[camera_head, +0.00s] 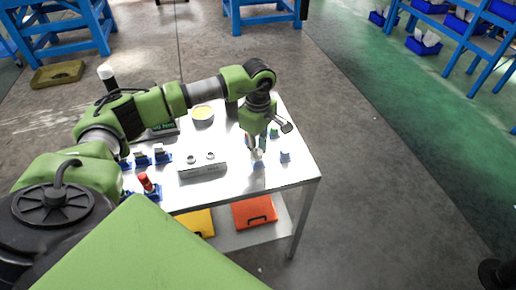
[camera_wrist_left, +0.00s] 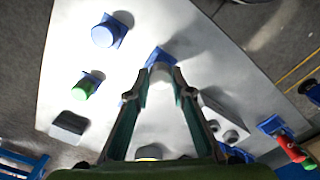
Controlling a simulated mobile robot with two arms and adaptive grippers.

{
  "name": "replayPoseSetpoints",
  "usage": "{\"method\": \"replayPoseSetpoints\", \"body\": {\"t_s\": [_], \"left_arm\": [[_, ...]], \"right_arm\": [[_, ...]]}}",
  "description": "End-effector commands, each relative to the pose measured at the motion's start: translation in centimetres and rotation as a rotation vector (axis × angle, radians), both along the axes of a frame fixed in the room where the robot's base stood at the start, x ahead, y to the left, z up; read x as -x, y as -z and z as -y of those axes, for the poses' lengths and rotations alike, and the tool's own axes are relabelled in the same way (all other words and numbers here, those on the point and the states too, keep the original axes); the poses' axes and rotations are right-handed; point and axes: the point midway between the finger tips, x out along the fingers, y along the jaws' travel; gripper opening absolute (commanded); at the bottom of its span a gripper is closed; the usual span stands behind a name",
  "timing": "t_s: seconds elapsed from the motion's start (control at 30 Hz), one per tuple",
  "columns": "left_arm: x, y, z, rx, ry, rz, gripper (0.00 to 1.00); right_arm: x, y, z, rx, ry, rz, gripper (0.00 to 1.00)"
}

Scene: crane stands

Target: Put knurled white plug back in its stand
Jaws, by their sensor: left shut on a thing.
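The white plug (camera_wrist_left: 161,71) shows between my left gripper's fingertips in the left wrist view. My left gripper (camera_head: 257,153) points down near the front right of the metal table and is shut on the plug. A blue stand (camera_wrist_left: 157,56) lies just beyond the plug in the wrist view, and the stand (camera_head: 259,164) shows right under the fingertips in the head view. I cannot tell whether the plug touches the stand or is seated in it. The knurling is too small to see. My right gripper is in neither view.
A blue plug (camera_head: 284,155) stands close to the right of my gripper, and a green plug (camera_head: 274,132) behind it.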

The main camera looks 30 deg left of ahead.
Motion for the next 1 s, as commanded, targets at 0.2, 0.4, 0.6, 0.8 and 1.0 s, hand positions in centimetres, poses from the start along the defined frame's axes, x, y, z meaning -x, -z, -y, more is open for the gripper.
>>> {"method": "replayPoseSetpoints", "body": {"t_s": [0.2,0.4,0.6,0.8,1.0], "left_arm": [[0.0,0.9,0.0,0.0,0.0,0.0,0.0],[0.0,1.7,0.0,0.0,0.0,0.0,0.0],[0.0,1.8,0.0,0.0,0.0,0.0,0.41],[0.0,1.8,0.0,0.0,0.0,0.0,0.41],[0.0,1.8,0.0,0.0,0.0,0.0,0.41]], "right_arm": [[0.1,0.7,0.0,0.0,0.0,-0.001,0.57],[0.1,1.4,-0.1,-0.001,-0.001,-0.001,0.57],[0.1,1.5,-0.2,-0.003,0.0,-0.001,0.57],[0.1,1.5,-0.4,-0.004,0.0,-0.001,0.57],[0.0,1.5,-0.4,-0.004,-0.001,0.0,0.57]]}}
